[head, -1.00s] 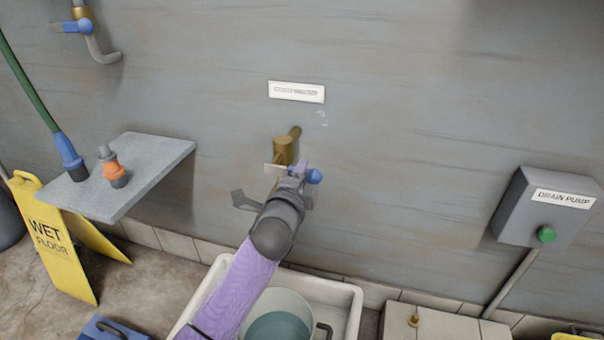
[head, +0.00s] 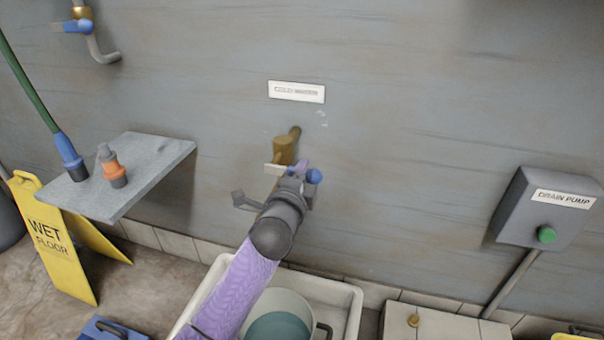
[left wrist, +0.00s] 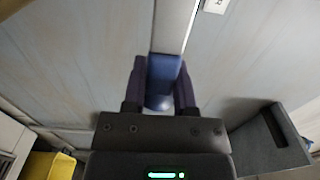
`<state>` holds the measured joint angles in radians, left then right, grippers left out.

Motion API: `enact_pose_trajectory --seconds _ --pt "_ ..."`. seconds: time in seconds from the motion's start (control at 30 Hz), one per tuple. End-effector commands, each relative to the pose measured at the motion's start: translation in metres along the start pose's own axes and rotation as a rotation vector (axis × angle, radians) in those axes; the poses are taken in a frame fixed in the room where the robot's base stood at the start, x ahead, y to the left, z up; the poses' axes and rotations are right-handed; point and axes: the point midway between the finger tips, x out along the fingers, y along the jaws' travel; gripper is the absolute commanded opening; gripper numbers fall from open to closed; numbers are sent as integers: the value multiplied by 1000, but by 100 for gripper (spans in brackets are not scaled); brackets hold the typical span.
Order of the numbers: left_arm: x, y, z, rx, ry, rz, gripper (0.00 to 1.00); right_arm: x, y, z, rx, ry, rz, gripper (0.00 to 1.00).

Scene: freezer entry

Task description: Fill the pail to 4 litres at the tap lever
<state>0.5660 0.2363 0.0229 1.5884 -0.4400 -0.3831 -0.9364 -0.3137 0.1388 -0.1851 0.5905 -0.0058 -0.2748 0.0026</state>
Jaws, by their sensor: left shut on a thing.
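The brass tap (head: 284,150) sticks out of the grey wall under a white label. Its lever has a blue end (head: 314,176). My left gripper (head: 300,172) is at the lever, shut on it; in the left wrist view the blue lever end (left wrist: 164,72) sits between the two dark purple fingers (left wrist: 161,90). The pail (head: 297,299) stands in the white sink below, partly behind my left arm, with teal water (head: 278,328) in it. The tap's mouth and any stream are hidden by my arm. No litre marks are readable. My right gripper is not in view.
The white sink (head: 352,300) stands against the wall. A grey shelf (head: 155,150) holding a hose nozzle and an orange-and-grey fitting is at left, above a yellow wet-floor sign (head: 50,240). A drain pump box (head: 530,205) hangs at right. The wall between is clear.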

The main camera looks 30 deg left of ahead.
Motion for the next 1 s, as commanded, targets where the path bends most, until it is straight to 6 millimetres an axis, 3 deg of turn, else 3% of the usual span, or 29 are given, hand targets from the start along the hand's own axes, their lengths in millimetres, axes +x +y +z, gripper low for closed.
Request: enact_pose_trajectory --seconds 0.37,1.0 --pt "0 -9 0 -91 0 1 0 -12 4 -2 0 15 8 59" --pt "0 -42 12 -622 -1 0 0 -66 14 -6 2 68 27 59"
